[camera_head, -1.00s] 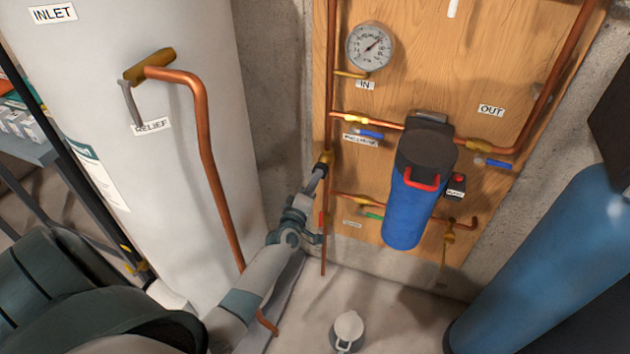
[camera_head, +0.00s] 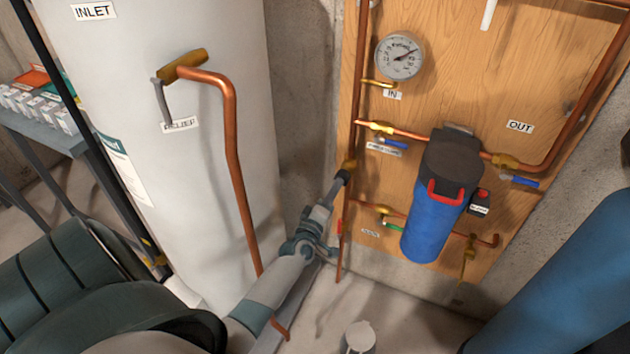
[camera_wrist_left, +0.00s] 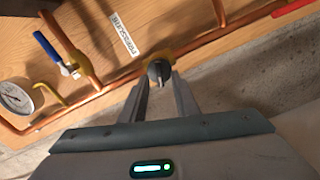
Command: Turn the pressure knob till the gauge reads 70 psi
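The pressure gauge (camera_head: 399,55) is a round white dial high on the wooden panel. Its needle points to the upper right; the numbers are too small to read. It also shows at the left edge of the wrist view (camera_wrist_left: 15,98). The pressure knob (camera_wrist_left: 159,70) is small and dark, on a brass fitting in the copper pipe, near a label reading PRESSURE (camera_wrist_left: 125,34). My left gripper (camera_head: 343,178) reaches the fitting on the panel's left pipe. In the wrist view its two fingers (camera_wrist_left: 161,82) lie on either side of the knob, seemingly closed against it. My right gripper is out of view.
A blue filter housing (camera_head: 433,225) with a black head hangs right of my left gripper. A white tank (camera_head: 170,60) with a copper relief pipe (camera_head: 232,150) stands close left of my arm. A blue tank (camera_head: 570,270) stands at right.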

